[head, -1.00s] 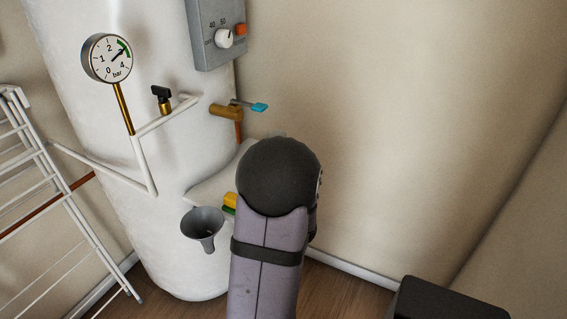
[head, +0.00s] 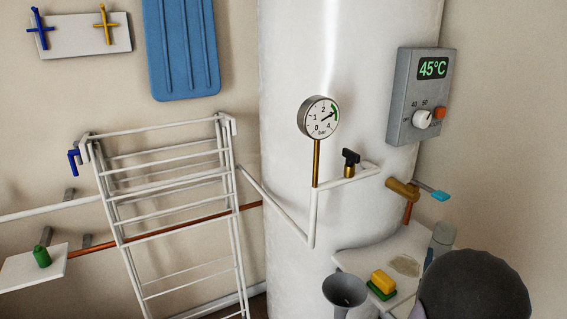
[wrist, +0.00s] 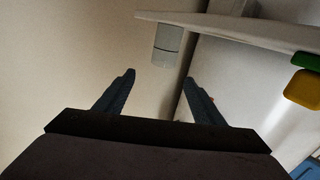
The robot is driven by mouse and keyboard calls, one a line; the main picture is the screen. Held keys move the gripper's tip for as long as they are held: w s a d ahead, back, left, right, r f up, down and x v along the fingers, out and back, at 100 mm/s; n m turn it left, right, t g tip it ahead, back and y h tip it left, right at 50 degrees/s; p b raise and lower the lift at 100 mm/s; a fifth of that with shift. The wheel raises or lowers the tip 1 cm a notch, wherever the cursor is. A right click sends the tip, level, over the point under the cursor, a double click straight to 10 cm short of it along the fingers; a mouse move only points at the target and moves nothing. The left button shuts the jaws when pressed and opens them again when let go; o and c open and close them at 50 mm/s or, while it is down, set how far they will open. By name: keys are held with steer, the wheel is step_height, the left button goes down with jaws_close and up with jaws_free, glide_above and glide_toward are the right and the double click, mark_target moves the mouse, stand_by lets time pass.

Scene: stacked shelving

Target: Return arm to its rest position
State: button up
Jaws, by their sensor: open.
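My gripper (wrist: 160,82) shows in the wrist view with its two dark fingers apart and nothing between them. In the head view a dark rounded part of my arm (head: 472,290) is at the lower right, in front of the small white shelf (head: 350,258).
A yellow-and-green sponge (head: 382,284) and a grey cup (head: 441,238) are on the shelf, near a grey funnel (head: 345,290). The white boiler (head: 350,60) carries a pressure gauge (head: 318,117) and a blue-handled tap (head: 405,188). A white drying rack (head: 180,195) stands left.

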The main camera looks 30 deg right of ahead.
steer(key=s+a+f+n+g+y+b, duration=0.1)
steer(key=a+f+n+g+y, duration=0.15)
steer(key=f, duration=0.55)
steer(key=s+a+f+n+g+y+b, duration=0.1)
steer(key=s+a+f+n+g+y, duration=0.2)
steer(key=f, duration=0.6)
steer(key=a+f+n+g+y+b, duration=0.1)
steer(key=a+f+n+g+b, duration=0.1)
steer(key=f+n, duration=0.45)
steer(key=w+a+m+y+p, duration=0.1)
steer(key=w+a+y, duration=0.1)
steer(key=w+a, duration=0.45)
steer(key=w+a+y+p, duration=0.1)
steer(key=w+a+y, duration=0.25)
steer(key=a, duration=0.55)
steer(key=w+a+r+y+p, duration=0.1)
steer(key=a+r, duration=0.1)
steer(key=a, duration=0.5)
steer(key=w+a+r+y+p, duration=0.1)
steer(key=a+r, duration=0.1)
steer(key=a, duration=0.5)
steer(key=s+a+r+g, duration=0.3)
steer(key=s+a+r, duration=0.15)
steer(key=a, duration=0.45)
step_height(320, 180, up, 32)
steer(key=p, duration=3.3)
steer(key=shift+s+a+m+y, duration=0.2)
steer(key=shift+s+m+y, duration=0.1)
steer(key=shift+s+y, duration=0.1)
